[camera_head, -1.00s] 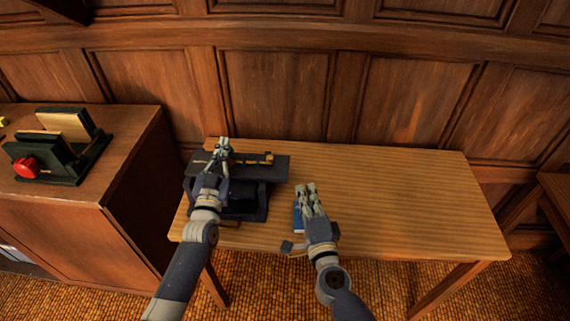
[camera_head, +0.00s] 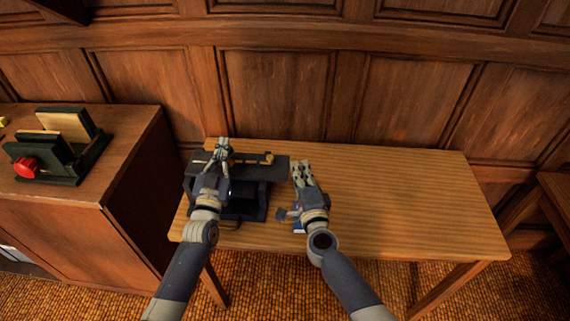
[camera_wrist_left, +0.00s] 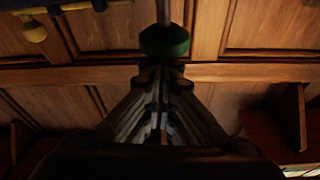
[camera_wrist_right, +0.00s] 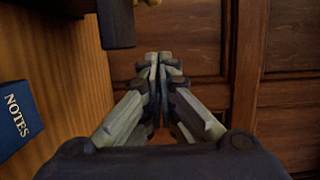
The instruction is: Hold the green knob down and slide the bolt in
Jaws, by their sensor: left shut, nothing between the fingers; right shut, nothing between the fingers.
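The green knob (camera_wrist_left: 164,42) sits on a thin rod in the left wrist view, just beyond my left fingertips. My left gripper (camera_head: 223,146) is shut and empty, over the dark bolt fixture (camera_head: 262,188). I cannot tell whether the fingertips touch the knob; in the head view the gripper hides it. The brass bolt end (camera_head: 268,158) shows at the right of the fixture's top, and a brass knob (camera_wrist_left: 33,29) shows at the upper left of the left wrist view. My right gripper (camera_head: 300,166) is shut and empty, just right of the fixture's top plate, apart from the bolt end.
A blue notebook marked NOTES (camera_wrist_right: 16,118) lies on the wooden table (camera_head: 400,200) by my right gripper. The table's right side is clear. A cabinet (camera_head: 85,205) at the left bears a dark green stand with a red knob (camera_head: 26,167). A panelled wall stands behind.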

